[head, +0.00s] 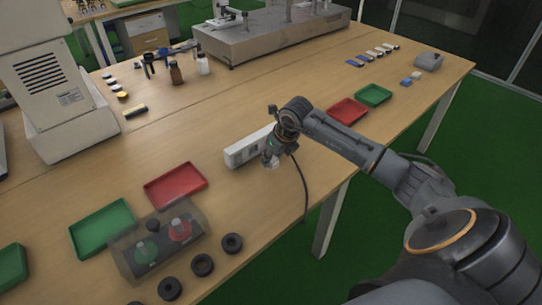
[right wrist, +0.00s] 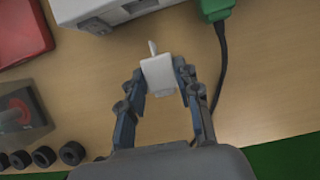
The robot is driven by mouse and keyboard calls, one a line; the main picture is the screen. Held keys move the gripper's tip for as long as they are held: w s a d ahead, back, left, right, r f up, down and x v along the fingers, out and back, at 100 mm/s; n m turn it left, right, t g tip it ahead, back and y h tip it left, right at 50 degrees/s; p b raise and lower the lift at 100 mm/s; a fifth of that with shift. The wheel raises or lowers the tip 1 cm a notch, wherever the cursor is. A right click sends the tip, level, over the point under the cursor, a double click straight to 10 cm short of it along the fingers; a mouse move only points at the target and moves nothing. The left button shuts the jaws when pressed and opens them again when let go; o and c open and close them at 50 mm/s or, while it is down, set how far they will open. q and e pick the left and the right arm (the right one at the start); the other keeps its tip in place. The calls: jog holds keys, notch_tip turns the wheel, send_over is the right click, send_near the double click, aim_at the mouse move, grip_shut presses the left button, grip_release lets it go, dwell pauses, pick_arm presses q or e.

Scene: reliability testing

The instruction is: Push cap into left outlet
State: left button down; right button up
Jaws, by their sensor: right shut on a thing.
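The white outlet block (head: 246,148) lies on the wooden table, partly hidden behind my right wrist. Its near edge also shows at the top of the right wrist view (right wrist: 100,14). My right gripper (head: 269,161) is at the block's near side. It is shut on a small white cap (right wrist: 158,74), which sits between the fingertips with a thin prong pointing towards the block. In the right wrist view a gap of bare table shows between cap and block. The left outlet's opening cannot be made out clearly. My left gripper is not in view.
A green plug (right wrist: 215,8) with a dark cord is beside the block's right part.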

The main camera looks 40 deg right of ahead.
jog(key=shift+w+a+f+b, duration=0.1)
jog(key=shift+w+f+b, duration=0.25)
jog(key=shift+w, duration=0.3)
jog(key=shift+w+a+f+b, duration=0.1)
jog(key=shift+w+f+b, duration=0.1)
jog(key=shift+w+b, duration=0.35)
jog(key=shift+w, duration=0.7)
jog(key=shift+r, duration=0.1)
jog(key=shift+w+a+b, duration=0.15)
jog(key=shift+w+b, duration=0.9)
jog(key=shift+w, duration=0.55)
dwell(2.2)
